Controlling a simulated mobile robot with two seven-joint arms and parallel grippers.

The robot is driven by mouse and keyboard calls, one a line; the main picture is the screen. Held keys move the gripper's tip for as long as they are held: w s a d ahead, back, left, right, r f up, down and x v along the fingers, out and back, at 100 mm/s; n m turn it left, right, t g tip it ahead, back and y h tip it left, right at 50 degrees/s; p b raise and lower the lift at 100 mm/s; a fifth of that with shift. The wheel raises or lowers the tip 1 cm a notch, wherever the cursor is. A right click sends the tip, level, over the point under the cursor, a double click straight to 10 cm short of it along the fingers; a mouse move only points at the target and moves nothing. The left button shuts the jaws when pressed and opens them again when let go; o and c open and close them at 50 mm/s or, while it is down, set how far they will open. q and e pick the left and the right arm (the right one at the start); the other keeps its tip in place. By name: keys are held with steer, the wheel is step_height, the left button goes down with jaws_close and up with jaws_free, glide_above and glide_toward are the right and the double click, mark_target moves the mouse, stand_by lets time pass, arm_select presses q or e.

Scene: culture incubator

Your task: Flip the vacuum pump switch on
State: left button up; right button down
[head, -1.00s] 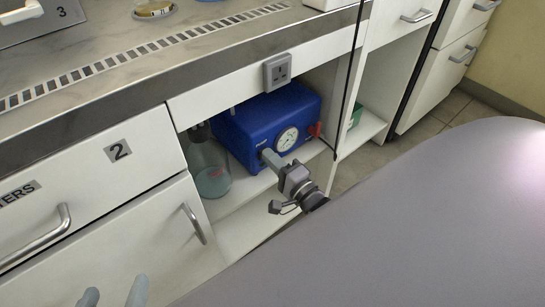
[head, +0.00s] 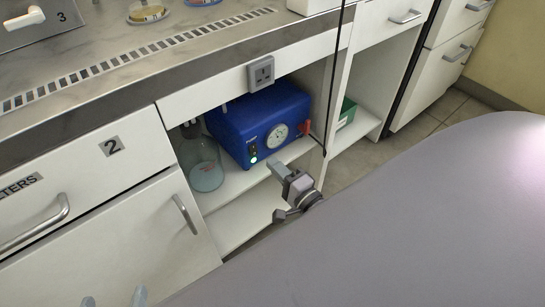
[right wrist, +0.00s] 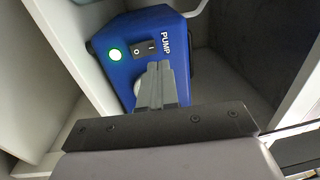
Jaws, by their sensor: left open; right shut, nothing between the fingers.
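The blue vacuum pump (head: 262,118) stands on a shelf in the open bay under the bench. In the right wrist view the rocker switch (right wrist: 144,47), marked O and I, sits beside the glowing lamp (right wrist: 115,55). Its exact tilt is hard to tell. My right gripper (head: 274,168) is shut and empty, in front of and below the pump's face, apart from it in the head view. My left gripper (head: 114,300) is open at the bottom left edge, only its fingertips showing.
A glass flask (head: 203,168) with bluish contents stands left of the pump. A green box (head: 347,112) is in the neighbouring bay. The cabinet walls bound the opening.

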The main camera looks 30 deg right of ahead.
arm_select(q)
steer(key=shift+s+a+p, duration=0.1)
steer(key=shift+a+p, duration=0.65)
steer(key=shift+p, duration=0.1)
arm_select(e)
steer(key=s+r, duration=0.1)
steer(key=s, duration=0.6)
steer(key=shift+s+d, duration=0.3)
